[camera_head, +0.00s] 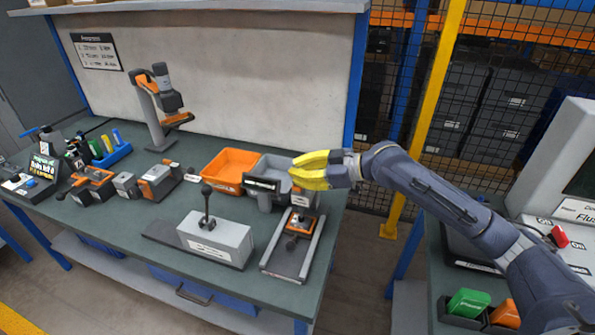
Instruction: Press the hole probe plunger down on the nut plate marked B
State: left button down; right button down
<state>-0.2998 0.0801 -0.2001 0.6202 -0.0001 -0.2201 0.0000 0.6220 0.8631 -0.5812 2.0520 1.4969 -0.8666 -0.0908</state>
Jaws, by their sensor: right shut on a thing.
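My right gripper (313,170) reaches in from the right with yellow fingers over the bench's right end. It is shut on a grey device with a black labelled face (263,184), which looks like the hole probe; the contact is partly hidden by the fingers. Its plunger cannot be made out clearly. Just below and in front, an orange and black unit (300,221) sits on a grey frame (288,266). I cannot pick out the nut plate or read a letter B. My left gripper is not in view.
The green bench (120,215) holds a grey block with a black knob lever (217,239), an orange bin (230,167), a grey bin (272,167), orange-grey tools (158,180) and a tall stand (150,110). A yellow post (432,105) and mesh fence stand behind right.

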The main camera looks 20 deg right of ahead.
jog(key=r, duration=0.4)
jog(key=shift+s+a, duration=0.2)
jog(key=shift+s, duration=0.1)
jog(key=v, duration=0.9)
jog(key=shift+d, duration=0.15)
jog(key=shift+s+r, duration=0.15)
